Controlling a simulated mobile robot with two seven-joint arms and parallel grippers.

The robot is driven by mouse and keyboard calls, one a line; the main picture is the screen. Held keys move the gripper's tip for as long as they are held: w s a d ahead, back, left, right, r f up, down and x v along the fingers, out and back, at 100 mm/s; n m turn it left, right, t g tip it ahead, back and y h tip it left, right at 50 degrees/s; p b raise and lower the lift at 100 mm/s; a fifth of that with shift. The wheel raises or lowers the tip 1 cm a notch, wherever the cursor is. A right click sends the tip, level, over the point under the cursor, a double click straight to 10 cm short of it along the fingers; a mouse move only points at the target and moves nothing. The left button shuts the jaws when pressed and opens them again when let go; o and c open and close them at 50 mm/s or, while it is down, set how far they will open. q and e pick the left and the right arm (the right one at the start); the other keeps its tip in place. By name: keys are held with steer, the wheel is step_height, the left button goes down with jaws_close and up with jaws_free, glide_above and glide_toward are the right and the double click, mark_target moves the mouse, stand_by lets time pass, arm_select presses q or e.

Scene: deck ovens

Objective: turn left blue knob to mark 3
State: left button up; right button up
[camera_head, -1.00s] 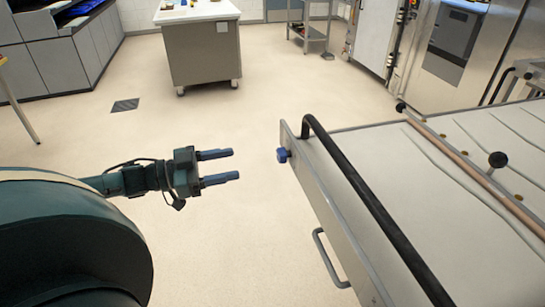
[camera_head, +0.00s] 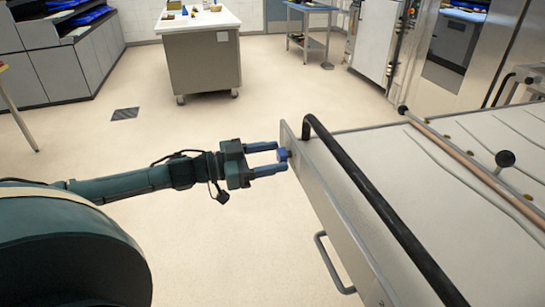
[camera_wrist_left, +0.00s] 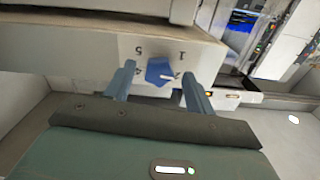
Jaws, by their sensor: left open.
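The blue knob (camera_head: 282,155) sits on the near-left end face of the large metal oven loader or deck unit (camera_head: 340,215). In the left wrist view the blue knob (camera_wrist_left: 160,71) has a pale pointer line, with digits around it; 5 and 1 are readable above it, and others beside it are partly hidden. My left gripper (camera_head: 277,158) is open, its two fingers on either side of the knob. In the left wrist view the left gripper's fingers (camera_wrist_left: 158,85) flank the knob with small gaps visible. My right gripper is not in view.
A black bar (camera_head: 375,205) runs along the unit's top edge, and a metal handle (camera_head: 332,265) sticks out of its side below. The floor between is clear.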

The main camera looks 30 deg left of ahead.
arm_select(q)
steer(key=shift+w+d, duration=0.2)
steer(key=shift+w, duration=0.05)
steer(key=c, duration=1)
